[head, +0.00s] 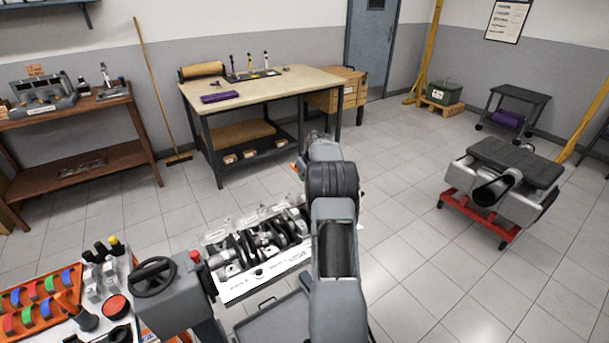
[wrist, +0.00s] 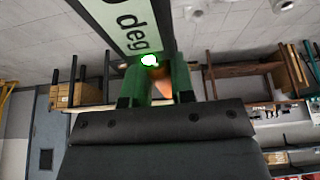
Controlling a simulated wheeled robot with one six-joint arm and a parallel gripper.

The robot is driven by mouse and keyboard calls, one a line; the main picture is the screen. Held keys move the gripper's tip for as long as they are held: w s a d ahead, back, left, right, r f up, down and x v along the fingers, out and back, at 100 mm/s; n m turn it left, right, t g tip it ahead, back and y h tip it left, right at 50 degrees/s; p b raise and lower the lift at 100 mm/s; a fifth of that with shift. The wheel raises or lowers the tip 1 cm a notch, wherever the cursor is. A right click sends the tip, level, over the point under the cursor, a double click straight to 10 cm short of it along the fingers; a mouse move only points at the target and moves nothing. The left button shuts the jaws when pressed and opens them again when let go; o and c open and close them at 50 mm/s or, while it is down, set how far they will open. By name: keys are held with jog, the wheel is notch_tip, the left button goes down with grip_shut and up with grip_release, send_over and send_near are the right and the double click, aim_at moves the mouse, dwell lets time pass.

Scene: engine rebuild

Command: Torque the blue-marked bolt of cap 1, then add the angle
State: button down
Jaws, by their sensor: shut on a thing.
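My gripper (wrist: 157,84) shows in the wrist view with its green fingers closed around an orange part of a tool. The tool has a dark-framed pale display (wrist: 127,22) reading "deg"; the figure before it is cut off. In the head view my arm hides the gripper and most of the tool; a small orange bit (head: 294,166) shows beside the arm. The engine block (head: 262,280), with a dark crankshaft and caps (head: 248,243), lies left of my arm. I cannot make out cap 1, its blue-marked bolt, or any contact with the tool.
A stand with a handwheel (head: 153,277) and red button adjoins the block's left end. An orange tray (head: 40,325) of coloured shells is at the lower left. A workbench (head: 290,82) stands behind, and a red-framed cart (head: 470,210) at right. The floor between is clear.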

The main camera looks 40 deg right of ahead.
jog(key=shift+d+r, duration=0.2)
jog(key=shift+d, duration=0.2)
jog(key=shift+d+m, duration=0.2)
jog(key=shift+m, duration=0.2)
jog(key=shift+s+d+m+h+p, duration=0.1)
jog(key=shift+d+m+h+p, duration=0.3)
jog(key=shift+d+p, duration=0.15)
jog(key=shift+d, duration=0.15)
jog(key=shift+d, duration=0.1)
jog(key=shift+s+d+m, duration=0.2)
jog(key=shift+d+m, duration=0.4)
jog(key=shift+d, duration=0.05)
jog(key=shift+s+d+m+h+p, duration=0.3)
jog(key=shift+d+m+h, duration=0.1)
jog(key=shift+d+m, duration=0.15)
dwell(2.0)
jog(key=shift+w+a+f+n+y+b, duration=0.1)
jog(key=shift+w+a+n+y+b, duration=0.1)
jog(key=shift+a+n+b, duration=0.35)
jog(key=shift+w+a+f+n+y+b, duration=0.15)
jog(key=shift+a+n+y+b, duration=0.2)
jog(key=shift+a, duration=0.35)
jog(key=shift+w+a+r+n+y+b, duration=0.1)
jog(key=shift+w+a+n+b, duration=0.15)
jog(key=shift+a+n, duration=0.35)
dwell(1.4)
